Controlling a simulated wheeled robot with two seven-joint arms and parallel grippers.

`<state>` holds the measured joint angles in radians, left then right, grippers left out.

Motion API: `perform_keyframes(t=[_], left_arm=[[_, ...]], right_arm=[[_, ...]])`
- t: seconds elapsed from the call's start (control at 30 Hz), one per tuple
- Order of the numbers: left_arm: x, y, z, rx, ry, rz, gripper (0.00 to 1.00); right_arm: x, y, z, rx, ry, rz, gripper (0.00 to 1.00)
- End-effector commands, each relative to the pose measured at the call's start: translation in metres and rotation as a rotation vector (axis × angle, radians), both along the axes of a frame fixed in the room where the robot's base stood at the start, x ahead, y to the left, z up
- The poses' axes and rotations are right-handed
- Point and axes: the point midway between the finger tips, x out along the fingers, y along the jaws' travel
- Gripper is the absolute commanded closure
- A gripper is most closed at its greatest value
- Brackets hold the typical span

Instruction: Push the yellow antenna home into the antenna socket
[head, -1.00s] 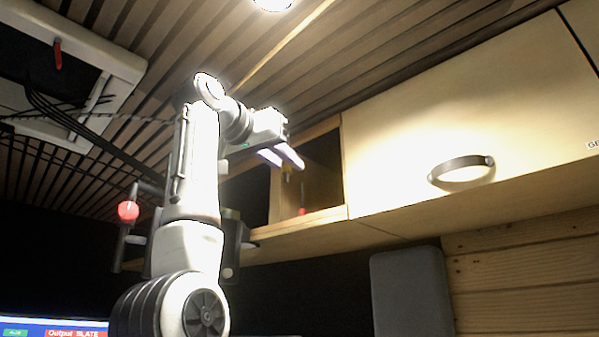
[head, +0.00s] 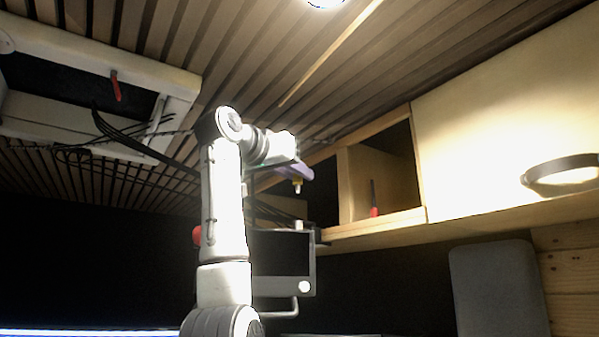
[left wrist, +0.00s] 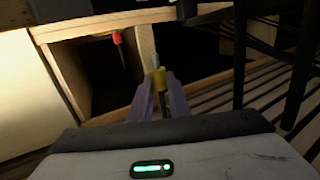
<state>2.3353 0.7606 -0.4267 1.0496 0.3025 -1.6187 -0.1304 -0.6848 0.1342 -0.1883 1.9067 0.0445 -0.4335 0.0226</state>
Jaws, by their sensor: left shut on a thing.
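The yellow antenna (head: 297,182) is a small yellow piece with a pale tip pointing down in the head view. My left gripper (head: 300,173) is shut on it, in the air left of the open cubby. In the left wrist view the yellow piece (left wrist: 159,77) sits between the fingertips of my left gripper (left wrist: 160,93), its pale tip pointing away. A small pale stub (head: 299,225) stands on top of a dark monitor (head: 281,253) below the gripper. I cannot tell whether it is the antenna socket. My right gripper is not in view.
An open wooden cubby (head: 349,188) at the right holds an upright red-based dark stick (head: 373,200). A closed cabinet door (head: 490,130) with a handle is beside it. Black cables (head: 130,135) hang from a ceiling hatch (head: 95,62) at the left. Slats line the ceiling.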

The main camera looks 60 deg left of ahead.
Motion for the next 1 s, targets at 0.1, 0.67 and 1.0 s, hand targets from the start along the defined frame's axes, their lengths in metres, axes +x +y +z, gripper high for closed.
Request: perform_keyframes(t=[0.1, 0.67, 1.0], left_arm=[[0.000, 0.000, -0.005, 0.000, 0.000, 0.000, 1.00], [0.000, 0.000, -0.047, -0.001, -0.001, 0.000, 1.00], [0.000, 0.000, -0.048, 0.000, 0.000, 0.000, 1.00]], right_arm=[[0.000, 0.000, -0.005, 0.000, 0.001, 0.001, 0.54], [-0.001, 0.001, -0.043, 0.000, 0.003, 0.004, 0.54], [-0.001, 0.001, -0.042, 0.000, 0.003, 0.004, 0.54]])
